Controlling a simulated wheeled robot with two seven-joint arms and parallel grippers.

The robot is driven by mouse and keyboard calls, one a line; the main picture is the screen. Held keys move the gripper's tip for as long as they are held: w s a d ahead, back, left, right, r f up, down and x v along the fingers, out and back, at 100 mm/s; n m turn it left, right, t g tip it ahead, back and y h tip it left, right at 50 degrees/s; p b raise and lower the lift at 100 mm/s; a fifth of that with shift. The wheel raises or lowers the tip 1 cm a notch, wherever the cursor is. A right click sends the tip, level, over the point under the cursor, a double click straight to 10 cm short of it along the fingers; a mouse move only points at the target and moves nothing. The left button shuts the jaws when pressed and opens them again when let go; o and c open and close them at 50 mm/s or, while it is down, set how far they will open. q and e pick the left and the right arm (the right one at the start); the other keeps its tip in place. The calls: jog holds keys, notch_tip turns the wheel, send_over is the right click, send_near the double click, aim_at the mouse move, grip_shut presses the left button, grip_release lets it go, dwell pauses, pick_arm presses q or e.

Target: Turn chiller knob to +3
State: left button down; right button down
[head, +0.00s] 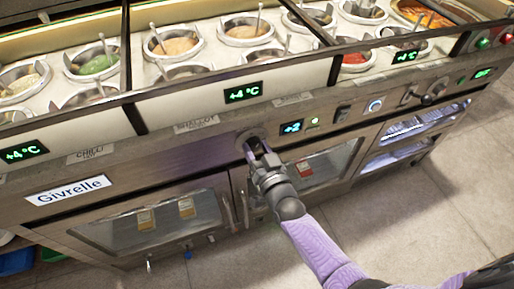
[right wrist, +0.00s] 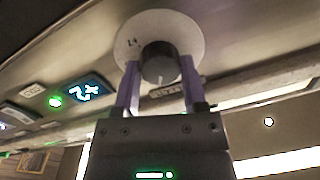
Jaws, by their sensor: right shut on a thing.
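The chiller knob (right wrist: 160,60) is a dark round knob with a pale pointer line on a round whitish dial plate (right wrist: 127,35). In the head view the dial (head: 247,134) sits on the steel front panel, partly hidden by my gripper. My right gripper (head: 258,149) is at the knob. In the right wrist view its two purple fingers (right wrist: 160,70) are on either side of the knob, closed on it. The blue display (head: 291,127) right of the knob reads +2. It also shows in the right wrist view (right wrist: 87,90), turned over. My left gripper is not in view.
Sauce wells (head: 174,42) with ladles line the counter above. Green +4°C displays (head: 244,93) sit along its front edge. A green lamp (head: 315,121), a switch (head: 342,113) and another knob (head: 434,91) are to the right. Glass doors (head: 150,222) with handles lie below.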

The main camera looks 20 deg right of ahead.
jog(key=m, duration=0.3)
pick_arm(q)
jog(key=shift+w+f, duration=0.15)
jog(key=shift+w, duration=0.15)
pick_arm(e)
jog(key=shift+m, duration=0.7)
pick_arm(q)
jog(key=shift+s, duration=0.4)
